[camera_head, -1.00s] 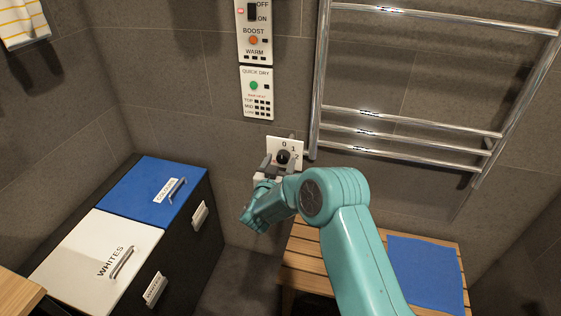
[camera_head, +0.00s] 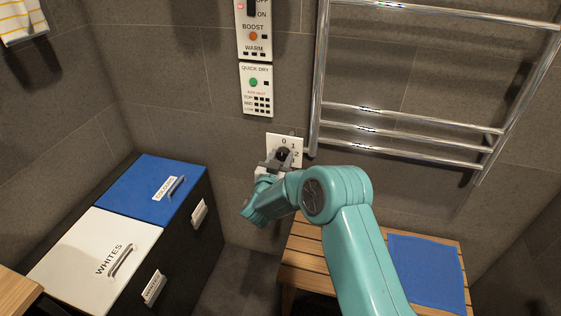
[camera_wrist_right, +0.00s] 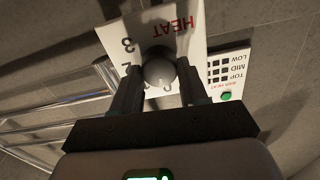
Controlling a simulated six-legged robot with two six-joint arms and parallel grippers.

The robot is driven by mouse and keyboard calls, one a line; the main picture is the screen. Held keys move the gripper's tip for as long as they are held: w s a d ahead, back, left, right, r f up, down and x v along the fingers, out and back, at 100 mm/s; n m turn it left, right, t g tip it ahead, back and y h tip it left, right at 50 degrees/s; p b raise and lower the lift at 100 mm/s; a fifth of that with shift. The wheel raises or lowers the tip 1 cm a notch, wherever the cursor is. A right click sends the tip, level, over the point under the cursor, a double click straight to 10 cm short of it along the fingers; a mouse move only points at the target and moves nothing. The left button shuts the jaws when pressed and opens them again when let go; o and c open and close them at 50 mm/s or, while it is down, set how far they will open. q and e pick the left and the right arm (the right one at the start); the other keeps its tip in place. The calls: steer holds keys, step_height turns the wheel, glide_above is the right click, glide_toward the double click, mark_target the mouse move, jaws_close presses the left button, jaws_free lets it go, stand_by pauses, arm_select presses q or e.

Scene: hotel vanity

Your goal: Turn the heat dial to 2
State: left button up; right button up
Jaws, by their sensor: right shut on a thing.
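The heat dial (camera_wrist_right: 160,70) is a round grey knob on a white plate (camera_head: 293,144) marked HEAT with numbers around it, fixed on the tiled wall. My right gripper (camera_head: 281,156) reaches up to the plate and is shut on the dial. In the right wrist view the two dark fingers of the right gripper (camera_wrist_right: 157,88) stand on either side of the knob. The dial's pointer is hard to make out, so its setting cannot be read. In the head view the gripper hides most of the knob. My left gripper is not in view.
A chrome towel rail (camera_head: 405,112) is close at the right of the plate. Above are the QUICK DRY panel (camera_head: 257,90) and a switch panel (camera_head: 254,35). A wooden bench (camera_head: 300,258) with a blue mat (camera_head: 427,268) stands below. Laundry bins with blue (camera_head: 150,187) and white (camera_head: 97,252) lids stand left.

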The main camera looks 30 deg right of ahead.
steer(key=m+b, duration=0.4)
steer(key=b, duration=0.2)
steer(key=m+b, duration=0.5)
steer(key=b, duration=0.1)
steer(key=f+m+b, duration=0.1)
steer(key=m+b, duration=0.3)
steer(key=b, duration=0.2)
steer(key=shift+s+m+b, duration=0.15)
steer(key=shift+m+b, duration=0.15)
steer(key=shift+m, duration=0.1)
steer(key=shift+d+r+m+b, duration=0.1)
steer(key=shift+r+m+b, duration=0.05)
steer(key=shift+m+b, duration=1.45)
steer(key=o, duration=1)
steer(key=shift+r, duration=0.1)
steer(key=p+v, duration=0.2)
steer(key=v, duration=1.4)
steer(key=shift+s, duration=0.2)
